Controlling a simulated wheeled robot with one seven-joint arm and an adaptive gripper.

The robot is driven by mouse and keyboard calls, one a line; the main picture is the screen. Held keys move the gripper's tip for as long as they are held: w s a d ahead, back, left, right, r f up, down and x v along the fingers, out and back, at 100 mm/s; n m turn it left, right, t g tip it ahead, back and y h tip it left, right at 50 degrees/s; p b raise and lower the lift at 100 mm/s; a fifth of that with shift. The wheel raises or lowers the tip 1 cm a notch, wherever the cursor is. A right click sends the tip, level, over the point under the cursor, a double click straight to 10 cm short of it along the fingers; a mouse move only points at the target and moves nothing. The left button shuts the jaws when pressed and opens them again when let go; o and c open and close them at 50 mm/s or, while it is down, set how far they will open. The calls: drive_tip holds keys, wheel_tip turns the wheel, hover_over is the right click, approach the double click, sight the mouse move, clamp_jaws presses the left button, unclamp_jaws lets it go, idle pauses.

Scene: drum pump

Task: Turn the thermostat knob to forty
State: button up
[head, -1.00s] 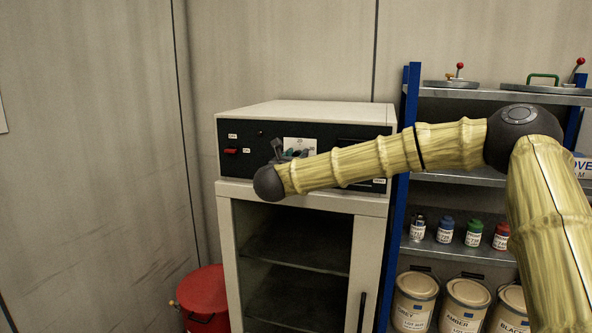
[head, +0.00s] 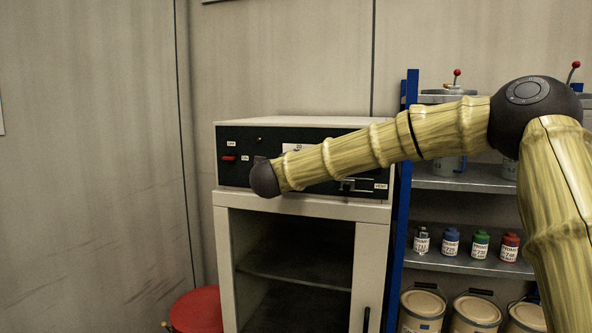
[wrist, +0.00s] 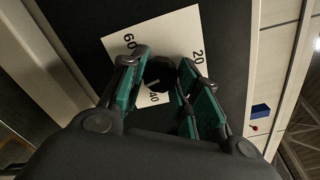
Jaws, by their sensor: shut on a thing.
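The thermostat knob (wrist: 161,76) is black and round, with a white pointer line. In the wrist view the line points roughly towards the 40 mark on its white dial plate (wrist: 178,32); 60 and 20 also show. My gripper (wrist: 163,70) has its green-and-black fingers on either side of the knob, shut on it. In the head view the dial plate (head: 292,147) shows only as a sliver, on the black front panel (head: 320,134) of a grey cabinet oven. My forearm hides the knob and gripper there.
A red switch (head: 229,158) sits left on the panel, and a vent slider (head: 352,185) sits right, just below my forearm. A blue-posted shelf (head: 460,180) with bottles and cans stands right. A red drum (head: 197,311) stands on the floor at left.

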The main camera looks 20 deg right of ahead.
drive_tip(key=n, duration=0.4)
drive_tip(key=shift+a+n, duration=0.1)
drive_tip(key=shift+n, duration=0.2)
drive_tip(key=shift+n+p, duration=0.5)
drive_tip(key=shift+n, duration=1.9)
drive_tip(key=o, duration=1)
drive_tip(key=shift+r, duration=0.1)
drive_tip(key=v, duration=1.2)
drive_tip(key=shift+w+a, duration=0.15)
